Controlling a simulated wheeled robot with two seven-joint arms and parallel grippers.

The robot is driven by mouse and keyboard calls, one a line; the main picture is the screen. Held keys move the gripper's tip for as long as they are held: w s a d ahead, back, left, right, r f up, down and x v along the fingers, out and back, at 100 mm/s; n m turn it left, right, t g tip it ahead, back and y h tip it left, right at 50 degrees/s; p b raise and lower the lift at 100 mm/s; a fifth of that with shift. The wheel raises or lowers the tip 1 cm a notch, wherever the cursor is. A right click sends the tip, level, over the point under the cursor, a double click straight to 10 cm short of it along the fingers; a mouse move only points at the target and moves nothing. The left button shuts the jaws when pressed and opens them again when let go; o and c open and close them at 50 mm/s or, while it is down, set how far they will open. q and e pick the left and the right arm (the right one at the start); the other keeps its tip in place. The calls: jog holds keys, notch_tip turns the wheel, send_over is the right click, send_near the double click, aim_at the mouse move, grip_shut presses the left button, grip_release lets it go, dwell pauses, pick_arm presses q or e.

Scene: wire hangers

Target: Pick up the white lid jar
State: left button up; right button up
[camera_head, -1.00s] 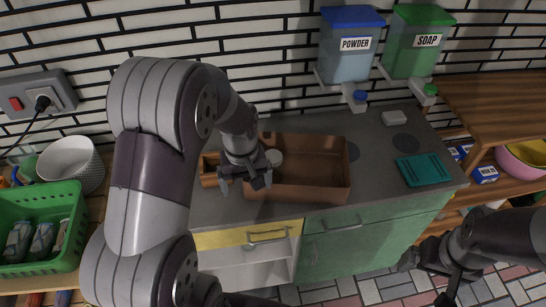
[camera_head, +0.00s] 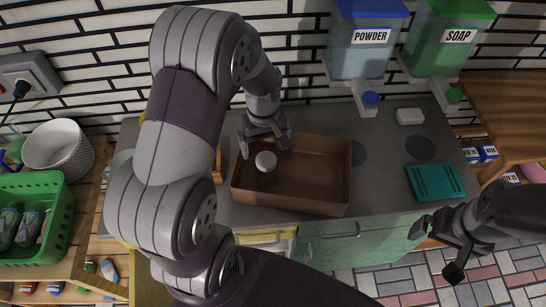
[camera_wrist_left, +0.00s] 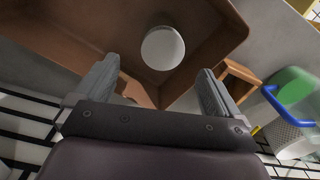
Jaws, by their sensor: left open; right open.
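The white lid jar (camera_head: 265,162) stands upright inside a brown open box (camera_head: 325,185), near the box's left side. Its round white lid also shows in the left wrist view (camera_wrist_left: 163,48), just beyond the fingertips and roughly between their lines. My left gripper (camera_head: 265,146) is open and empty, at the far left rim of the box just behind the jar, apart from it. In the left wrist view its two fingers (camera_wrist_left: 156,78) are spread wide. My right gripper (camera_head: 438,251) is open and empty, in front of the counter at the right, far from the jar.
A small wooden holder (camera_wrist_left: 235,78) stands beside the box, mostly hidden by my left arm in the head view. A teal tray (camera_head: 435,181) lies on the counter at right. Powder (camera_head: 368,45) and soap (camera_head: 452,45) dispensers hang above. A green basket (camera_head: 62,225) is at left.

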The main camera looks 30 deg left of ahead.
aim_at(262, 160)
pick_arm(q)
jog(key=f, duration=0.1)
jog(key=s+f, duration=0.1)
jog(key=f, duration=0.2)
jog(key=shift+s, duration=0.3)
jog(key=f, duration=0.1)
jog(key=f+p, duration=0.1)
jog(key=f, duration=0.3)
jog(key=shift+w+d+f+p, duration=0.2)
jog(key=shift+w+d+p, duration=0.1)
jog(key=shift+w+d, duration=0.1)
jog(key=shift+f, duration=0.1)
jog(key=shift+s, duration=0.15)
jog(key=shift+c, duration=0.6)
jog(key=c, duration=1)
jog(key=shift+c, duration=0.5)
pick_arm(e)
jog(key=shift+s+r, duration=0.3)
jog(key=shift+r, duration=0.25)
jog(key=shift+s+r, duration=0.25)
jog(key=shift+r, duration=0.25)
